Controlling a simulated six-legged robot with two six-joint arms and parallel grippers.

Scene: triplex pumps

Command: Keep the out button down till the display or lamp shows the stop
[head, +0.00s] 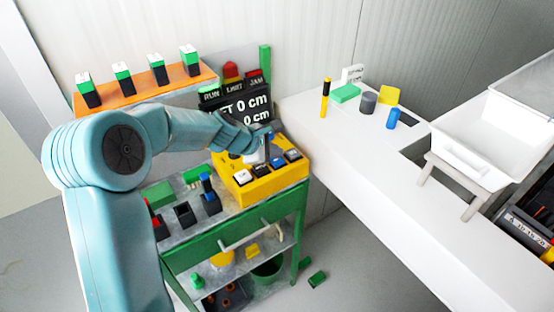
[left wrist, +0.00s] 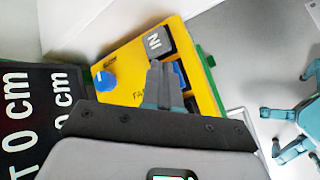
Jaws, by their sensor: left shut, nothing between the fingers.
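The yellow button box (head: 262,187) stands on the green cart, with a white button (head: 242,176), a blue one (head: 277,163) and a dark one (head: 293,155) on top. My left gripper (head: 267,158) is shut and empty, tips down over the box. In the left wrist view its fingers (left wrist: 162,68) lie beside the grey IN button (left wrist: 157,41) and partly cover a blue button (left wrist: 180,73). No button reading OUT is legible; I cannot tell whether the tips touch one. The black display (head: 248,108) reads 0 cm on both lines. My right gripper is not in view.
RUN, LIMIT and JAM labels with lamps (head: 231,73) sit above the display; whether any is lit is unclear. A blue knob (left wrist: 105,80) is on the box. Black blocks crowd the cart left of it. The white counter (head: 330,150) has free room.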

